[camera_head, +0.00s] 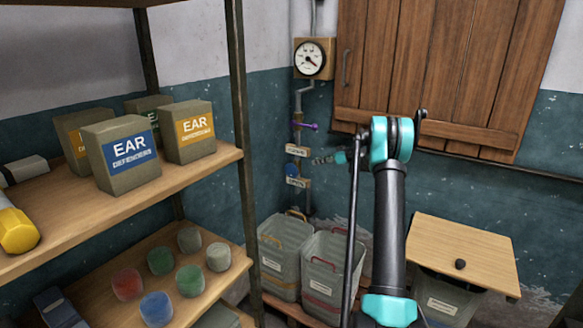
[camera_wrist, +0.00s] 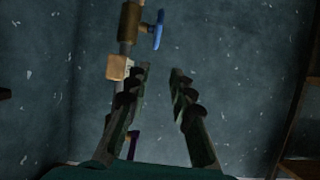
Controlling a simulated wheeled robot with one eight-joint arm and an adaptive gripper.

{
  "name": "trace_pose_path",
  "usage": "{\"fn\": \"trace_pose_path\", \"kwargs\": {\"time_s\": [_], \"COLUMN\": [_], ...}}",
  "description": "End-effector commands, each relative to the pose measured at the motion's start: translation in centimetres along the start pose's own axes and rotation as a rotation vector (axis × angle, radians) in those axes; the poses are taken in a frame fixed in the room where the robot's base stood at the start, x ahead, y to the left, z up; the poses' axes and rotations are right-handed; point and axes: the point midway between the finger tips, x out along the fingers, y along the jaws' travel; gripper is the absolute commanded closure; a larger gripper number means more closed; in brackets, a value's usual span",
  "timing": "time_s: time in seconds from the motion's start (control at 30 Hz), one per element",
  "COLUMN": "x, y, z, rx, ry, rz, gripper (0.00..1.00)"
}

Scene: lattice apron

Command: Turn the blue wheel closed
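The blue wheel (camera_head: 292,167) sits low on a vertical wall pipe in the head view, between two small tags. In the wrist view the blue wheel (camera_wrist: 156,30) shows edge-on at the top, on a brass valve body (camera_wrist: 130,20). My gripper (camera_head: 318,160) is just right of the pipe in the head view, pointing toward it. In the wrist view my gripper (camera_wrist: 161,72) has its two fingers apart with nothing between them. The wheel appears beyond the fingertips, with no contact visible.
A purple handle (camera_head: 305,126) is on the same pipe above the wheel, below a round gauge (camera_head: 310,59). Wooden shutters (camera_head: 435,75) are at right. Grey bins (camera_head: 330,272) stand below. A shelf (camera_head: 120,220) with boxes fills the left.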

Motion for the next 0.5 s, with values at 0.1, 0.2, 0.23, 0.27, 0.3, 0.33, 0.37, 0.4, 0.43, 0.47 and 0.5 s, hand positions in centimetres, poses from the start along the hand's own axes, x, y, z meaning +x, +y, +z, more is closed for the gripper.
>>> {"fn": "trace_pose_path", "kwargs": {"time_s": [0.1, 0.2, 0.23, 0.27, 0.3, 0.33, 0.37, 0.4, 0.43, 0.47, 0.5], "x": [0.2, 0.8, 1.1, 1.5, 2.0, 2.5, 3.0, 3.7, 4.3, 5.0, 5.7], "y": [0.9, 1.0, 1.0, 1.0, 0.9, 0.9, 0.9, 0.9, 0.9, 0.9, 0.9], "z": [0.2, 0.2, 0.2, 0.2, 0.2, 0.2, 0.2, 0.1, 0.1, 0.1, 0.1], "rx": [-0.017, -0.021, -0.021, -0.022, -0.022, -0.022, -0.022, -0.022, -0.021, -0.021, -0.020], "ry": [0.020, 0.023, 0.023, 0.023, 0.023, 0.023, 0.023, 0.023, 0.023, 0.023, 0.022], "rz": [0.001, 0.000, -0.001, -0.001, -0.002, -0.002, -0.002, -0.001, -0.002, -0.002, -0.002], "gripper": [0.78, 0.78, 0.78, 0.78, 0.78, 0.78, 0.78, 0.78, 0.78, 0.78, 0.78]}}
